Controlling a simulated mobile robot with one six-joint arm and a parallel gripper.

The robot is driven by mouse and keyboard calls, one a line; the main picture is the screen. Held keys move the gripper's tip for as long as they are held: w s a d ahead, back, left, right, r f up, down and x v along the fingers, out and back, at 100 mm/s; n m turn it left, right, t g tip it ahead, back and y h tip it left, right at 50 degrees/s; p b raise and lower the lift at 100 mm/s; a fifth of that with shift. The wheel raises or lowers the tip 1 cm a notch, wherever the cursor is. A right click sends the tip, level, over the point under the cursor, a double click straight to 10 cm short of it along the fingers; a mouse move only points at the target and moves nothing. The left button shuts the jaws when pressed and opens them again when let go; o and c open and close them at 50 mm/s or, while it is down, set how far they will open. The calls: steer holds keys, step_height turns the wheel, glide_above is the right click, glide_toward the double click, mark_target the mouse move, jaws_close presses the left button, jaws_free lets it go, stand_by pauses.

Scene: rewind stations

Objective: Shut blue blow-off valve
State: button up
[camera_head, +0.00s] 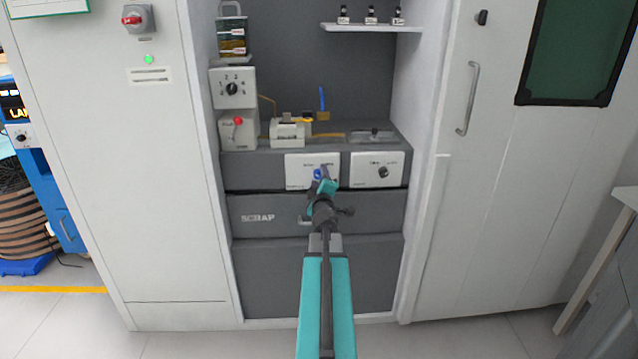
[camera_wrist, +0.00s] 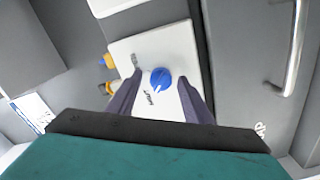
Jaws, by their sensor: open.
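A round blue knob (camera_head: 317,175) with a white mark sits on a white panel (camera_head: 298,172) on the grey cabinet front. In the wrist view the knob (camera_wrist: 161,78) lies between my finger tips, with small print beside it that I cannot read surely. My gripper (camera_head: 324,178) is open in front of the panel and partly hides the knob in the head view. I cannot tell whether the fingers touch it. A separate blue lever (camera_head: 322,98) stands upright on a brass fitting (camera_head: 323,116) on the ledge above.
A second white panel with a dark knob (camera_head: 383,172) is to the right. A drawer marked SCRAP (camera_head: 258,217) is below. A red-switch box (camera_head: 237,128) and a white device (camera_head: 288,134) stand on the ledge. Cabinet walls flank the recess.

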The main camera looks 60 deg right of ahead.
steer(key=shift+a, duration=0.2)
steer(key=p+v, duration=0.7)
steer(key=shift+r+p, duration=0.2)
steer(key=shift+p, duration=0.15)
stand_by(0.5)
steer(key=p, duration=0.4)
steer(key=shift+s+a, duration=0.2)
steer(key=shift+a, duration=0.1)
steer(key=s+a+p, duration=0.1)
steer(key=p, duration=0.4)
steer(key=shift+s+a+p, duration=0.1)
steer(key=shift+p, duration=0.45)
steer(key=shift+p+v, duration=1.1)
steer(key=shift+f, duration=0.1)
